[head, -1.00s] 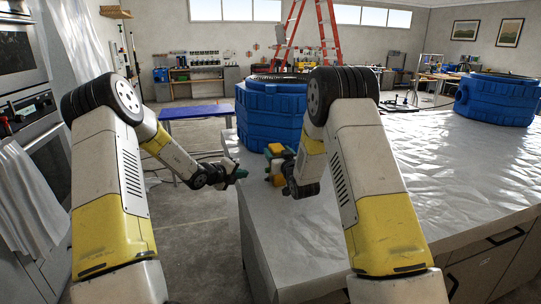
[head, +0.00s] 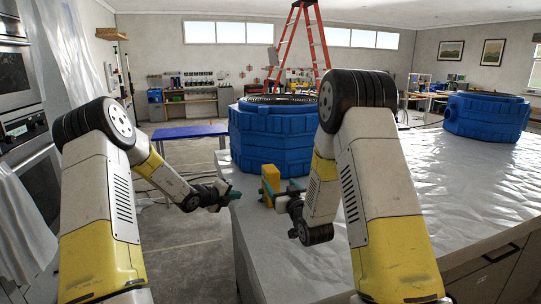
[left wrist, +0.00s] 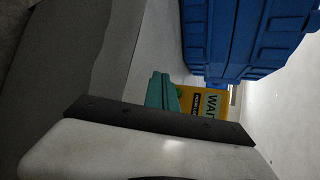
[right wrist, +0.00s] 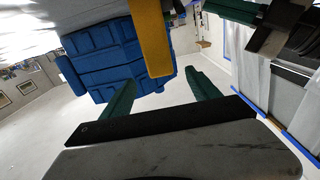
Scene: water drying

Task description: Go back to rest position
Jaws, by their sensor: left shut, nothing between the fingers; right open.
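My left gripper (head: 232,194) is out in front of the counter's left edge, shut and empty. Its teal fingers (left wrist: 163,90) lie together in the left wrist view. My right gripper (head: 279,195) is at the near left part of the counter, with its fingers (right wrist: 160,95) apart. A yellow box (head: 270,178) stands upright by the right gripper's fingers. It shows printed letters in the left wrist view (left wrist: 205,104). In the right wrist view the yellow box (right wrist: 150,38) is past the fingertips; whether they touch it I cannot tell.
A large blue tub (head: 270,140) stands on the grey counter (head: 420,190) just behind the yellow box. Another blue tub (head: 487,116) is at the far right. A red ladder (head: 297,45) and a blue table (head: 190,132) are behind.

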